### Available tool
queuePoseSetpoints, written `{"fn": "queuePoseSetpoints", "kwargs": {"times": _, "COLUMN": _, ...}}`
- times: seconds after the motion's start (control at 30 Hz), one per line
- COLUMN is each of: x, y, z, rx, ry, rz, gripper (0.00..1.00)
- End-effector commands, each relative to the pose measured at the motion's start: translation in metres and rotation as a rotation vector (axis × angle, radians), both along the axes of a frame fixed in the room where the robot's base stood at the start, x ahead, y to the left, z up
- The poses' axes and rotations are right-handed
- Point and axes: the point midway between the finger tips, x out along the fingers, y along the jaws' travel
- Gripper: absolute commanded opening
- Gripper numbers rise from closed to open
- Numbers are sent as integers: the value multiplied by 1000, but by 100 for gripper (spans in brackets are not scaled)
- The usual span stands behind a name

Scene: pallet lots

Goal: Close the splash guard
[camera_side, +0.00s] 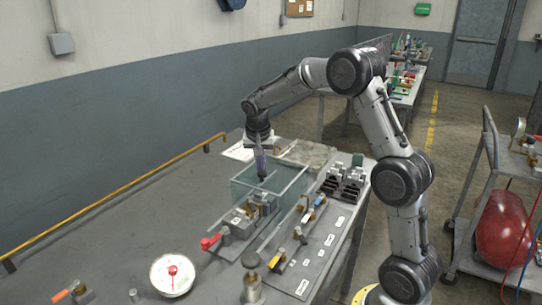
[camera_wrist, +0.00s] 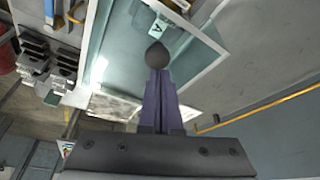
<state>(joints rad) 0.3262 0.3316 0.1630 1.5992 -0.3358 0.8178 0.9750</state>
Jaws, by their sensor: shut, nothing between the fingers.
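The splash guard (camera_side: 243,190) is a clear, greenish box-like guard over the vise area on the bench. Its pale-edged clear panel also shows in the wrist view (camera_wrist: 118,48). My gripper (camera_side: 262,174) points down at the guard's upper part, with its purple fingers shut and nothing held. In the wrist view my gripper (camera_wrist: 158,72) has its fingertips together right by a dark round knob (camera_wrist: 156,53). The knob lies beyond the tips, and I cannot tell whether they touch it. How far the guard is open is unclear.
A red-handled vise (camera_side: 211,242) stands in front of the guard. A rail with small parts (camera_side: 300,222) and dark blocks (camera_side: 343,182) are to the right.

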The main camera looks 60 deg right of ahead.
Motion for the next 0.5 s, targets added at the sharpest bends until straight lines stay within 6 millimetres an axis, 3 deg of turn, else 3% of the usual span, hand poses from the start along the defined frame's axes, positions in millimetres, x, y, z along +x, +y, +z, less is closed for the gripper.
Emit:
{"fn": "queuePoseSetpoints", "kwargs": {"times": 0.03, "x": 0, "y": 17, "z": 0, "rx": 1, "ry": 3, "rz": 8, "gripper": 0}}
{"fn": "queuePoseSetpoints", "kwargs": {"times": 0.2, "x": 0, "y": 62, "z": -1, "rx": 1, "ry": 3, "rz": 7, "gripper": 0}}
{"fn": "queuePoseSetpoints", "kwargs": {"times": 0.5, "x": 0, "y": 111, "z": -1, "rx": 2, "ry": 3, "rz": 2, "gripper": 0}}
